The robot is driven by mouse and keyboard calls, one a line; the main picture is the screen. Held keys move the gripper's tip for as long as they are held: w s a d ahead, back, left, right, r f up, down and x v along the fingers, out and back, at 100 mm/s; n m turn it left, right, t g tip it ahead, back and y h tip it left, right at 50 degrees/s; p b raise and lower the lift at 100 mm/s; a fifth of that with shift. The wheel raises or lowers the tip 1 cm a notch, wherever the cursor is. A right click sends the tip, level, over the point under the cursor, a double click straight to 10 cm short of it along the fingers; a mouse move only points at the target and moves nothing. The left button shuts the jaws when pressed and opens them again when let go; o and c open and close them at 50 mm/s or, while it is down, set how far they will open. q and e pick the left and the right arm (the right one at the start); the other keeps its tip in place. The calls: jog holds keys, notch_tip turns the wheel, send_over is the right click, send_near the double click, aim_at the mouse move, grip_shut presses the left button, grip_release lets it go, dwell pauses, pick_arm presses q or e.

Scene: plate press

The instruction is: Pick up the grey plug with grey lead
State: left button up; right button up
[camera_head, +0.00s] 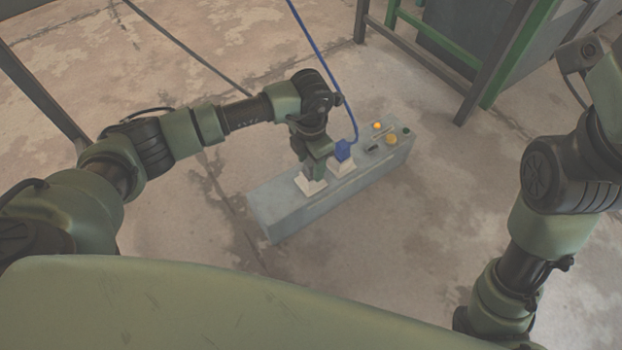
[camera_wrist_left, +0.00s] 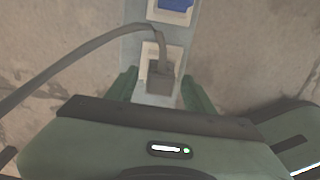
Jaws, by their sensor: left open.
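The grey plug (camera_wrist_left: 160,77) sits in a cream socket (camera_wrist_left: 149,50) on the grey panel box, in the left wrist view. Its grey lead (camera_wrist_left: 88,58) rises from the plug and curves off to the left. My left gripper (camera_wrist_left: 160,88) is open, with one finger on each side of the plug and a gap to both. In the head view my left gripper (camera_head: 315,170) points down over the left socket (camera_head: 309,186) and hides the plug. The grey lead (camera_head: 190,50) runs behind my left arm there. My right arm shows at the right, but its gripper is out of sight.
A blue plug (camera_head: 342,149) with a blue lead (camera_head: 318,52) sits in the neighbouring socket (camera_head: 342,164). Lit and coloured buttons (camera_head: 391,139) are at the far right end of the box (camera_head: 290,217). A green frame (camera_head: 520,55) stands behind. The floor around the box is clear.

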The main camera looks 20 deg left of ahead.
pick_arm(q)
jog(key=shift+f, duration=0.3)
jog(key=shift+c, duration=0.3)
grip_shut()
jog(key=shift+r, duration=0.1)
dwell(0.9)
